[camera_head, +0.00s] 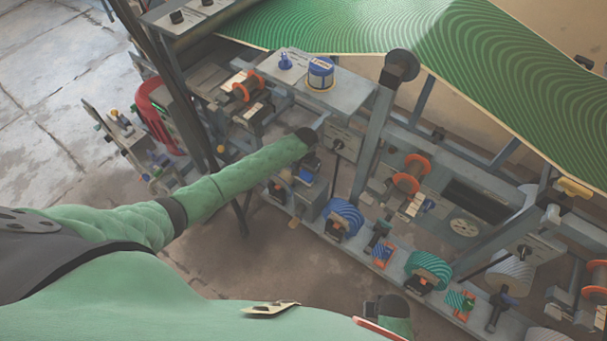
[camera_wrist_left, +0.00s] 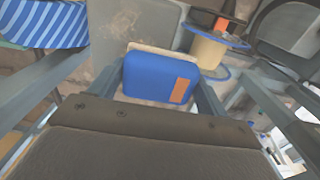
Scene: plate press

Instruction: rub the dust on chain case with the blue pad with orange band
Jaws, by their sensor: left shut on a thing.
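My left gripper (camera_wrist_left: 160,85) is shut on the blue pad with orange band (camera_wrist_left: 150,78), which sits between its two fingers. A pale layer shows along the pad's far edge. In the head view the left gripper (camera_head: 312,162) is over the machine's front rail, and the blue pad (camera_head: 306,175) is partly hidden. A grey box, which looks like the chain case (camera_wrist_left: 150,22), lies just beyond the pad with a pale dusty smudge (camera_wrist_left: 120,22) on its face. I cannot tell whether the pad touches it. My right arm's dark cuff shows at the bottom; its fingers are unclear.
A blue striped roll (camera_head: 343,217) stands beside the grey box. A teal roll (camera_head: 428,270) and orange-flanged spools (camera_head: 411,174) are farther right. A yellowish spool (camera_wrist_left: 207,48) stands right of the pad. Grey frame bars crowd the area; open floor lies in front.

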